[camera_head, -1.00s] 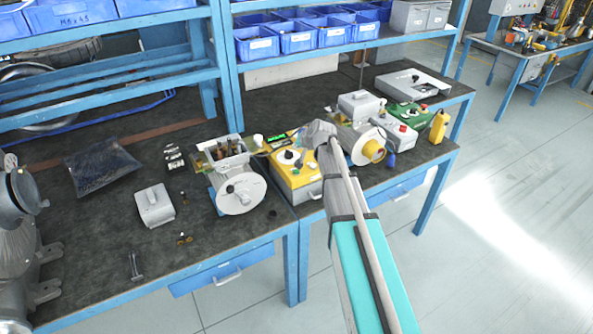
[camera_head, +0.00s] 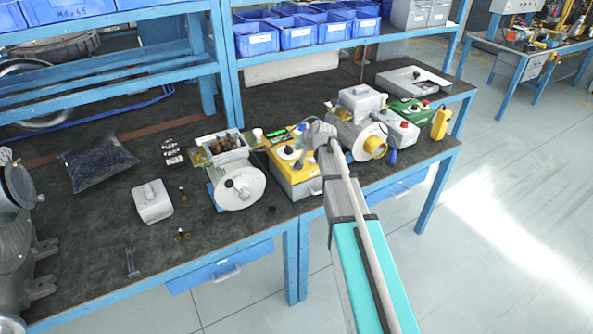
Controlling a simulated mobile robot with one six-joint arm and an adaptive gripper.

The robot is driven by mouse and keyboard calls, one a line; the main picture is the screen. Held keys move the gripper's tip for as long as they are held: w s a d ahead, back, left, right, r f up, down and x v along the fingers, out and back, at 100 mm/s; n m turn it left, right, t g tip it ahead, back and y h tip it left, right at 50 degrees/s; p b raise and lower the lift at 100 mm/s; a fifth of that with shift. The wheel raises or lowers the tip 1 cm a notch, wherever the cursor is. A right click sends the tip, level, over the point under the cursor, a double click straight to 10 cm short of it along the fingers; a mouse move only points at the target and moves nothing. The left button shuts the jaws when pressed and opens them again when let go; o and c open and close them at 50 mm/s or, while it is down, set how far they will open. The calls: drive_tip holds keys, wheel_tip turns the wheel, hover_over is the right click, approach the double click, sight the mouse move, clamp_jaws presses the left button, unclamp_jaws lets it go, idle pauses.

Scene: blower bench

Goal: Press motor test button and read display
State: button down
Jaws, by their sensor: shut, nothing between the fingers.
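The yellow test box (camera_head: 285,172) sits near the front edge of the bench, just right of the middle. Its small display (camera_head: 277,134) is lit green at the back; the reading is too small to make out. A round white dial with a black centre (camera_head: 288,152) is on its top. My gripper (camera_head: 299,164) is small in view, pointing down at the right part of the box top, shut and empty. My arm hides the box's right side. I cannot tell whether the fingertips touch the box or a button.
An opened motor (camera_head: 238,187) stands left of the yellow box, and another motor (camera_head: 362,136) stands close to its right. A grey box with a red button (camera_head: 400,130) and a green box (camera_head: 411,111) are farther right. A blue shelf (camera_head: 230,60) with bins stands behind.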

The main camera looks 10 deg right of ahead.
drive_tip(key=shift+f+b, duration=2.55)
drive_tip(key=shift+f, duration=0.35)
drive_tip(key=shift+f, duration=0.15)
drive_tip(key=shift+f+b, duration=0.25)
drive_tip(key=shift+b, duration=0.15)
drive_tip(key=shift+f+b, duration=0.4)
drive_tip(key=shift+r, duration=0.15)
idle(0.4)
drive_tip(key=shift+r+p, duration=0.7)
drive_tip(key=shift+p, duration=0.15)
wheel_tip(320, 180, up, 5)
drive_tip(key=p, duration=0.5)
